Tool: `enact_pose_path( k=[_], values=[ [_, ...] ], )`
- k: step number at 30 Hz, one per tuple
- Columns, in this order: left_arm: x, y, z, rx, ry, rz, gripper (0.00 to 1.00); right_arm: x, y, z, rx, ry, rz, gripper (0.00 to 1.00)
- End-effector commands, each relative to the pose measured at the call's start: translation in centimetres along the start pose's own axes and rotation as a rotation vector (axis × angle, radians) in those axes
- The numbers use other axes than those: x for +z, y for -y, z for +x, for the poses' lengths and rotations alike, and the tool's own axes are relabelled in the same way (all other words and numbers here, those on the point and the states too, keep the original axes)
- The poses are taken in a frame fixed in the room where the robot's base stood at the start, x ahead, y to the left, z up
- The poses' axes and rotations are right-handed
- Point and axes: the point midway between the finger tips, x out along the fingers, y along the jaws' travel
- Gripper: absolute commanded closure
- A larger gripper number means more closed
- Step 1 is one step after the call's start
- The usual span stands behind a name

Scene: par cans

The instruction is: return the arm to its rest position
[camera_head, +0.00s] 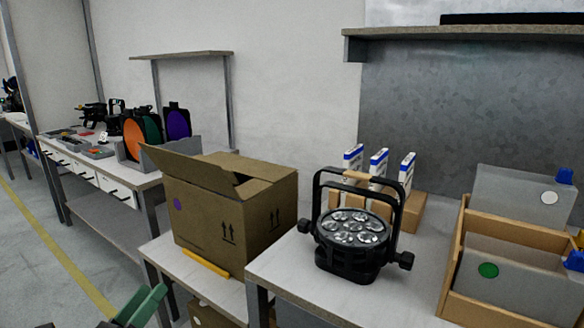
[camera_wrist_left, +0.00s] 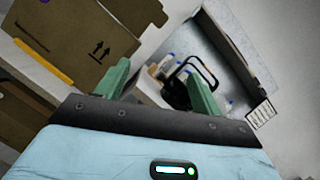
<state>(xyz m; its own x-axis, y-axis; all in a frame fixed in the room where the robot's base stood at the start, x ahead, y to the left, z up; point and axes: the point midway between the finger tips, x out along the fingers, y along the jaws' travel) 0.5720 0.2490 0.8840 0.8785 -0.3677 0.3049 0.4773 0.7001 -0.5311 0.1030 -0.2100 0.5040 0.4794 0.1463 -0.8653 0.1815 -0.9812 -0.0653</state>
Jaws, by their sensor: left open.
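My left gripper (camera_head: 140,306) shows at the bottom left of the head view, with its green fingers low in front of the shelves. In the left wrist view its two green fingers (camera_wrist_left: 160,82) stand apart with nothing between them. The black par can (camera_head: 352,232) stands upright on the right-hand table, its lens face up and its yoke raised over it. It also shows in the left wrist view (camera_wrist_left: 176,92), beyond the fingers and apart from them. My right gripper is in neither view.
An open cardboard box (camera_head: 230,212) stands on a lower table (camera_head: 212,292) left of the par can. Several white-and-blue packs (camera_head: 380,164) stand behind the can. A wooden crate with grey dividers (camera_head: 500,316) is at the right. Grey floor (camera_head: 40,230) is clear at left.

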Motion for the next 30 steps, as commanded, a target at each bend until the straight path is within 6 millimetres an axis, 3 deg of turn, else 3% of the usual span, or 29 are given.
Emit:
enact_pose_path(
  k=[1,7,14,20,24,30],
  values=[
    [-0.8,-0.1,-1.2,0.049,-0.012,-0.132,0.33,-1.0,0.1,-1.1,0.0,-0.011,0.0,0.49],
    [-5.7,-1.3,-7.5,0.277,-0.018,-0.66,0.33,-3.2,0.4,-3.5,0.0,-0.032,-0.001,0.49],
    [-10.4,-0.5,-16.4,0.59,0.065,-1.225,0.33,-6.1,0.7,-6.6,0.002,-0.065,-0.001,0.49],
    [-13.3,2.8,-24.7,0.874,0.229,-1.671,0.33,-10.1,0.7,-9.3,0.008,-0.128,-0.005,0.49],
    [-14.6,6.3,-30.1,1.056,0.391,-1.948,0.33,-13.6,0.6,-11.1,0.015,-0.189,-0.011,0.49],
    [-15.7,10.5,-35.3,1.229,0.597,-2.213,0.33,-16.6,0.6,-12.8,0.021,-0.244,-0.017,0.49]
  ],
)
